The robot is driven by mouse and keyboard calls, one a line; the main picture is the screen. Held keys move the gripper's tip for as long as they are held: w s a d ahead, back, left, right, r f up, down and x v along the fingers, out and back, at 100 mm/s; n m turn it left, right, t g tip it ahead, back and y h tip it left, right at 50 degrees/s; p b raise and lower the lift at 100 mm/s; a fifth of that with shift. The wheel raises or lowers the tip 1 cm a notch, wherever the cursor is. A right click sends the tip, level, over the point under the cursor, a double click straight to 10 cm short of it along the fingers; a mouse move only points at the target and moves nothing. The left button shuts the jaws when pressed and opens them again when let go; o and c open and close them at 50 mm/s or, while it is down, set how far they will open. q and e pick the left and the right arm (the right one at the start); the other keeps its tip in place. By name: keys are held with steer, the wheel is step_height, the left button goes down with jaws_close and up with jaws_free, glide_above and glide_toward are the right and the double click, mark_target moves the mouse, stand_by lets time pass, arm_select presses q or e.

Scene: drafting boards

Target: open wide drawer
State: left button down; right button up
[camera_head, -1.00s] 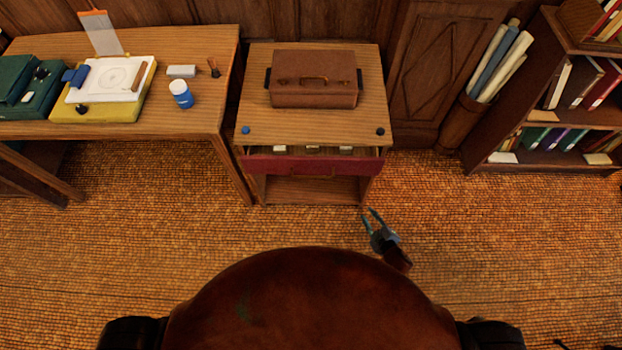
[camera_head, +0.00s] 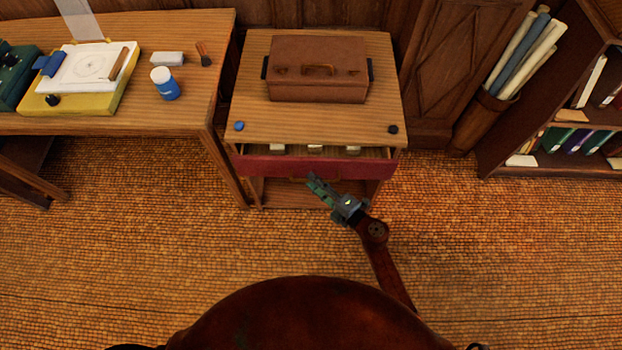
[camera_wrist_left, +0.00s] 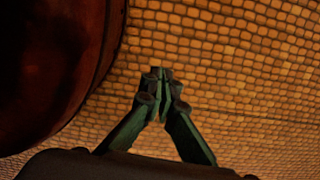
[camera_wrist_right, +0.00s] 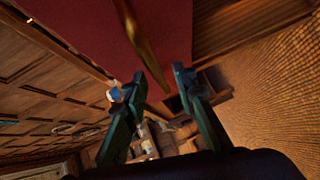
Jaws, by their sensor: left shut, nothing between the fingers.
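The wide drawer (camera_head: 350,166) has a dark red front and sits under the top of a small wooden cabinet. It stands partly out, and several small pale items show in the gap behind its front. My right gripper (camera_head: 313,184) is just in front of the drawer and covers part of its handle. In the right wrist view the red front (camera_wrist_right: 85,35) fills the top, and the brass handle (camera_wrist_right: 143,45) reaches down toward the space between the open fingertips (camera_wrist_right: 160,73). I cannot tell if they touch. My left gripper (camera_wrist_left: 161,73) is shut and empty over the floor.
A brown case (camera_head: 318,70) lies on the cabinet top (camera_head: 315,123), with a blue knob (camera_head: 239,126) and a black knob (camera_head: 393,129) near its front corners. A desk (camera_head: 150,122) stands left and a bookshelf (camera_head: 500,145) right. The floor in front is clear.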

steer(key=shift+x, duration=0.9)
steer(key=shift+c, duration=0.3)
jaws_close()
steer(key=shift+f, duration=0.1)
